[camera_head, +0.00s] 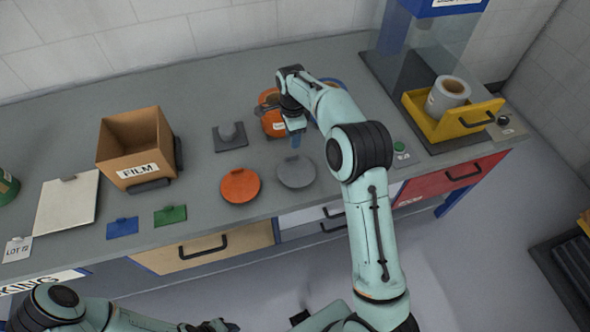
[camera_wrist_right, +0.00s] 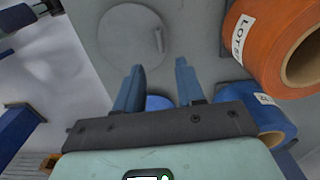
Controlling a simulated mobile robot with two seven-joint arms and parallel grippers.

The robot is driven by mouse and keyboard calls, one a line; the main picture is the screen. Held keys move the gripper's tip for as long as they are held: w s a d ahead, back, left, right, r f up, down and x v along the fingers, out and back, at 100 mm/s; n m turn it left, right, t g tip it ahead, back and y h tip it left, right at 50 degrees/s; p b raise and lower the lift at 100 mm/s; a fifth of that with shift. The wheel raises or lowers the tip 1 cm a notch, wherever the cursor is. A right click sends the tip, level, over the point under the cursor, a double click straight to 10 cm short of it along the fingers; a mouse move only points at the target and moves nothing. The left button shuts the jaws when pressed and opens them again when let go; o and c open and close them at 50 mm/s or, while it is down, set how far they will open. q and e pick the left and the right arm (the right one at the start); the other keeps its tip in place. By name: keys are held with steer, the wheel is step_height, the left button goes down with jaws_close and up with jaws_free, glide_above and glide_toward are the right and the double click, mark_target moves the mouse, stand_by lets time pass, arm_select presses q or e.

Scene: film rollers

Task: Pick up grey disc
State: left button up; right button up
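The grey disc (camera_head: 296,172) lies flat on the grey worktop, right of an orange disc (camera_head: 240,186). In the right wrist view the grey disc (camera_wrist_right: 128,32) is a pale round plate with a small tab, beyond the fingertips. My right gripper (camera_head: 295,138) is just behind the disc in the head view, fingers pointing down. In the right wrist view its two fingers (camera_wrist_right: 160,72) are apart with nothing gripped between them. My left gripper (camera_head: 212,326) is low at the bottom edge, dark and partly cut off, so its opening is unclear.
An orange film roll (camera_head: 271,122) stands close to the right gripper, and a blue roll (camera_wrist_right: 265,117) is near it. A cardboard FILM box (camera_head: 137,150) stands left. A yellow tray (camera_head: 433,124) holds a grey roll (camera_head: 447,95) at right. The worktop's front edge is near the disc.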

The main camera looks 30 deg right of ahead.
mark_target(291, 156)
step_height(291, 156, down, 4)
steer(key=shift+w, duration=0.15)
steer(key=f, duration=0.5)
steer(key=shift+a, duration=0.25)
steer(key=shift+r, duration=0.1)
jaws_close()
